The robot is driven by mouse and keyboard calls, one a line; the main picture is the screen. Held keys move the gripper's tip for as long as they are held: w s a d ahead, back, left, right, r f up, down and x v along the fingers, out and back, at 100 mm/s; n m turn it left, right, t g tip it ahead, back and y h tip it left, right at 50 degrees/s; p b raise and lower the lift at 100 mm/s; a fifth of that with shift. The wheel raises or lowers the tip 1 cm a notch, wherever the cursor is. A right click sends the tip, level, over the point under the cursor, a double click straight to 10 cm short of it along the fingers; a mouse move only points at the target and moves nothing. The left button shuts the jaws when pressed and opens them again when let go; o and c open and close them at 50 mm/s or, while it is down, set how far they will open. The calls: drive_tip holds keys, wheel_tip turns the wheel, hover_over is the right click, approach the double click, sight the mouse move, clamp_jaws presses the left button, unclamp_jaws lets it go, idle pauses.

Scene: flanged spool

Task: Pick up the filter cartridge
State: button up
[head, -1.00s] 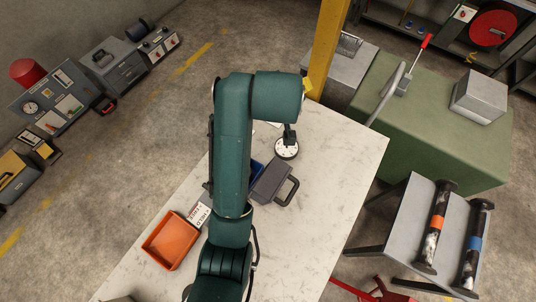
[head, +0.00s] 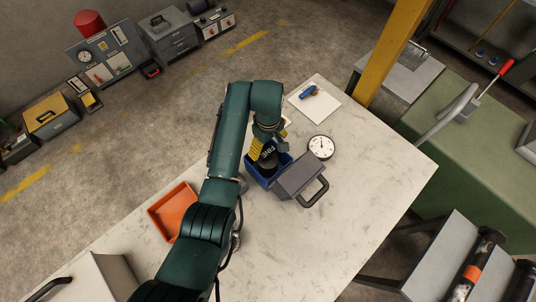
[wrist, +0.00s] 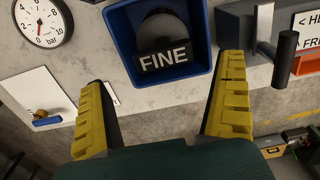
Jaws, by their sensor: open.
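A dark, rounded filter cartridge (wrist: 165,58) with a white "FINE" label sits in a blue bin (wrist: 124,66). It also shows in the head view (head: 268,154), partly covered by my gripper. My gripper (head: 267,144) is over the bin, with its yellow-padded fingers spread wide. In the wrist view the fingers of my gripper (wrist: 165,70) stand left and right of the bin's near part, with nothing held between them. The cartridge's lower part is hidden in the bin.
A grey case with a handle (head: 302,178) stands right beside the bin. A round dial gauge (head: 321,146) lies behind it. An orange tray (head: 172,211) lies at the left table edge. A white sheet with a blue tool (head: 309,92) lies at the far end.

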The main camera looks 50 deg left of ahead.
sight(268, 151)
drive_tip(key=f, duration=0.5)
drive_tip(key=shift+s, duration=0.25)
drive_tip(key=shift+r, duration=0.15)
drive_tip(key=c, duration=1.3)
